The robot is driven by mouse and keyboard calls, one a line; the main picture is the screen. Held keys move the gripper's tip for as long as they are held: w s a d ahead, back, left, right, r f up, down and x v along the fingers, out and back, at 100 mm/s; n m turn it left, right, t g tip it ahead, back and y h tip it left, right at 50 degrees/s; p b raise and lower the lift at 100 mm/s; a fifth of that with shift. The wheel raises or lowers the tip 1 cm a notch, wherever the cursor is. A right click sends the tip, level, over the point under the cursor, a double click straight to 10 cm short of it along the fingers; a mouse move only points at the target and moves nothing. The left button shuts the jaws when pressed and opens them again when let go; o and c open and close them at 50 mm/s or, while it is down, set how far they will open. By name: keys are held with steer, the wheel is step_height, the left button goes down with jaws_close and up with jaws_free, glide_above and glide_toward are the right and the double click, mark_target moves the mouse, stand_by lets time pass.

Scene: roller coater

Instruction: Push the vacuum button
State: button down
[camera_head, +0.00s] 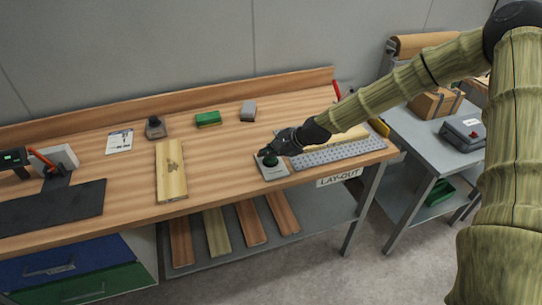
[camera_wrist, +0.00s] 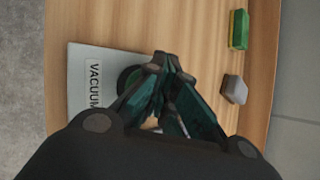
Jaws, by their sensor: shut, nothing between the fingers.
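In the wrist view my gripper's fingertips (camera_wrist: 163,62) overlap the button's right side. I cannot tell whether they touch it.
A perforated grey plate (camera_head: 340,150) lies right of the button. A green and yellow sponge (camera_head: 208,119) and a grey block (camera_head: 248,110) lie behind it. A wooden board (camera_head: 171,170) lies to the left. The bench between the board and the button plate is clear.

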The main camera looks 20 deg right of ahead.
mark_target(269, 159)
steer(key=shift+f, duration=0.2)
stand_by(0.3)
steer(key=shift+s+f+b, duration=0.2)
steer(key=shift+f+b, duration=0.15)
steer(key=shift+r, duration=0.15)
stand_by(0.6)
steer(key=shift+w+r+p, duration=0.2)
steer(key=shift+r+p, duration=0.7)
steer(key=shift+r, duration=0.15)
steer(key=shift+r+p, duration=1.2)
steer(key=shift+r, duration=0.9)
